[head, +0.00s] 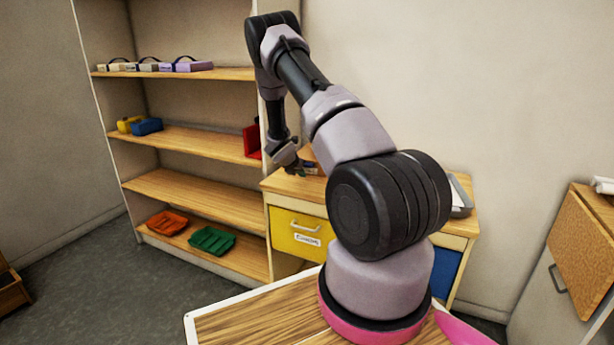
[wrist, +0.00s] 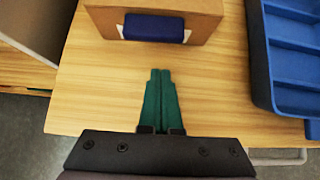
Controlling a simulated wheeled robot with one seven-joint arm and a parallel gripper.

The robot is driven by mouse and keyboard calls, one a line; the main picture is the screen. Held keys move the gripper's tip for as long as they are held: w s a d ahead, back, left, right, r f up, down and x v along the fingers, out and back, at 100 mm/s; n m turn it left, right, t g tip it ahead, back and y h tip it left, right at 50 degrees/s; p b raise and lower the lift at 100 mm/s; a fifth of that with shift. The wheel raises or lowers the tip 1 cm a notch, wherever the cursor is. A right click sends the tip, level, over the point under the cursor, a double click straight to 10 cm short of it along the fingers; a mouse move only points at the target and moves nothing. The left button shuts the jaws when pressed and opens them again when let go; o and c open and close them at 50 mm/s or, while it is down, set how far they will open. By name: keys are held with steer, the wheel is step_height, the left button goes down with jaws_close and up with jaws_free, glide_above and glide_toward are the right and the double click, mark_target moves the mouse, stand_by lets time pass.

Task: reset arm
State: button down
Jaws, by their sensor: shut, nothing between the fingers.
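My gripper (wrist: 160,74) shows in the wrist view with its two green fingers pressed together, shut and empty, over a light wooden desk top (wrist: 95,90). In the head view my arm reaches up and bends down at the left, and my gripper (head: 301,171) hangs over the left part of the desk (head: 285,184). In the wrist view a brown box (wrist: 205,18) with a dark blue piece (wrist: 153,27) on its front stands just ahead of the fingertips, apart from them. A blue compartment tray (wrist: 262,60) is to the right.
A shelf unit (head: 190,137) stands left of the desk, with bins and cases on it. The desk has a yellow drawer (head: 298,240) and a blue drawer (head: 443,274). A grey tray (head: 460,197) is at the desk's right. A cabinet (head: 560,270) stands far right.

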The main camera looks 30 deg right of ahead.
steer(key=v, duration=0.8)
steer(key=s+a+r+m, duration=0.1)
steer(key=s+r+m, duration=0.4)
steer(key=r, duration=0.3)
steer(key=s+a+r+m+g+y, duration=0.1)
steer(key=s+r+m, duration=0.3)
steer(key=r+m, duration=0.3)
steer(key=s+a+r+m, duration=0.1)
steer(key=s+r+m, duration=0.35)
steer(key=r, duration=0.55)
steer(key=s+a+r+m+t+y, duration=0.1)
steer(key=s+a+r+m+y, duration=0.1)
steer(key=s, duration=0.6)
steer(key=s+a+r+m+y, duration=0.3)
steer(key=s+a+r+m, duration=0.2)
steer(key=s+a+m, duration=0.2)
steer(key=s+a+r+m+t+y, duration=0.1)
steer(key=s+a+r+m+y, duration=0.2)
steer(key=s+a, duration=0.4)
steer(key=s+r+m, duration=0.1)
steer(key=s, duration=0.2)
steer(key=shift+s+a+r+t, duration=0.15)
steer(key=shift+s+a+t, duration=0.1)
steer(key=shift+a+t, duration=0.05)
